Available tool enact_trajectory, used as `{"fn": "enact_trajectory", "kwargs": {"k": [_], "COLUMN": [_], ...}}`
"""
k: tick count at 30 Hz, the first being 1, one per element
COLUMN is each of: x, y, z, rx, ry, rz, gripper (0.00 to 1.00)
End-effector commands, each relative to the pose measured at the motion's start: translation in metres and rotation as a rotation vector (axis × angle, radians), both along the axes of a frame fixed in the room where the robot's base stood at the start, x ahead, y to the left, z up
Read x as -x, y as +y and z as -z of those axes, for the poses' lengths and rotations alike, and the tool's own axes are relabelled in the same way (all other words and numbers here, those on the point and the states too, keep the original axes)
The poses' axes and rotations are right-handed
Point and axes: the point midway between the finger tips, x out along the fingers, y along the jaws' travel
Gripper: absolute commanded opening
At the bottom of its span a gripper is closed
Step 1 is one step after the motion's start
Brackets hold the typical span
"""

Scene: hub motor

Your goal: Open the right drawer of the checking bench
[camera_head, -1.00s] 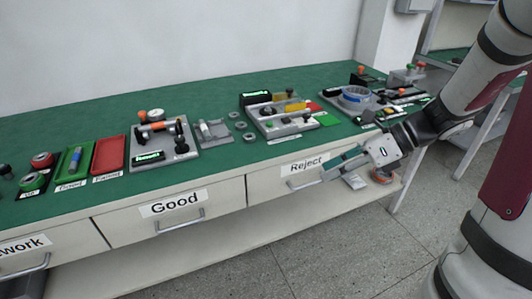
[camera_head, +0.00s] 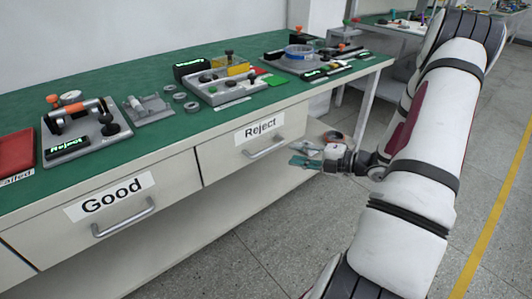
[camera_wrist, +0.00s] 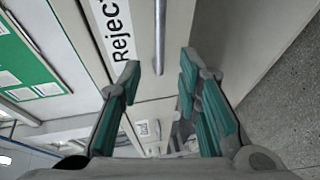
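The checking bench (camera_head: 150,160) has a green top and pale drawers along its front. The right drawer (camera_head: 222,165), labelled "Reject", is shut, its front flush with the bench. Its grey bar handle (camera_head: 267,148) shows below the label. My gripper (camera_head: 300,156) is to the right of this handle and apart from it in the head view. In the wrist view my gripper (camera_wrist: 158,80) is open, with teal finger pads spread wide. The Reject handle (camera_wrist: 159,38) runs upright in that picture, in the gap beyond the fingertips. Nothing is held.
The drawer labelled "Good" (camera_head: 108,205) is shut, left of Reject. Fixtures and parts, including a Reject display (camera_head: 68,147) and a blue ring (camera_head: 298,52), stand on the bench top. The floor (camera_head: 240,255) in front is clear.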

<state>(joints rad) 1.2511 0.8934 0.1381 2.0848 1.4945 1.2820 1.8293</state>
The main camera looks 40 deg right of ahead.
Motion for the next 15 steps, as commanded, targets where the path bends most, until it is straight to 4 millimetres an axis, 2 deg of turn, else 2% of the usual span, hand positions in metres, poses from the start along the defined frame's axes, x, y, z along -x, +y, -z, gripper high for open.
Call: {"fn": "enact_trajectory", "kwargs": {"k": [9, 15], "x": [-0.057, -0.083], "y": [0.028, 0.039], "z": [0.014, 0.019], "rx": [0.002, 0.003], "ry": [-0.002, -0.002], "rz": [-0.007, -0.005], "gripper": [0.31, 0.31]}}
